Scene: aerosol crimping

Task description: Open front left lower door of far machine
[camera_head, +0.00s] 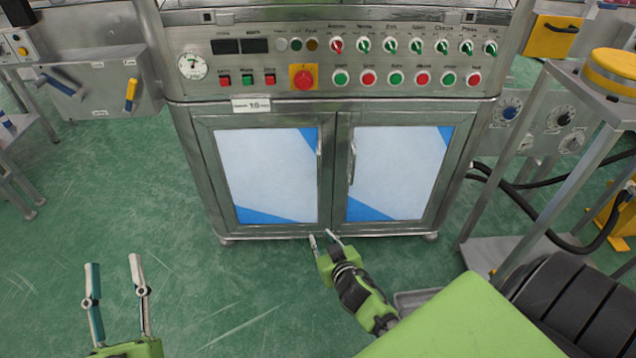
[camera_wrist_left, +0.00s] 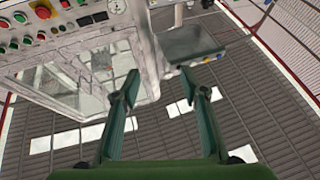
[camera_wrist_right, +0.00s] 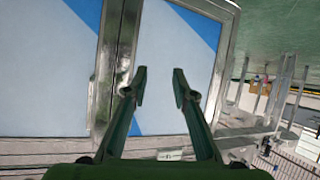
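The far machine (camera_head: 330,60) has a control panel above two lower doors, both shut. The front left lower door (camera_head: 267,175) has a steel frame, a pale panel with blue corners and a vertical handle (camera_head: 319,158) near its right edge. The right door (camera_head: 399,173) has its handle (camera_head: 352,162) near the center gap. My right gripper (camera_head: 325,236) is open and empty, low by the doors' bottom edge near the center; in the right wrist view its fingers (camera_wrist_right: 160,88) point at the doors. My left gripper (camera_head: 115,272) is open and empty over the floor at lower left.
Green floor (camera_head: 140,190) is clear left of and in front of the machine. A grey side box (camera_head: 105,85) juts out at the machine's left. A steel stand (camera_head: 545,160) and black hoses (camera_head: 520,185) are at the right.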

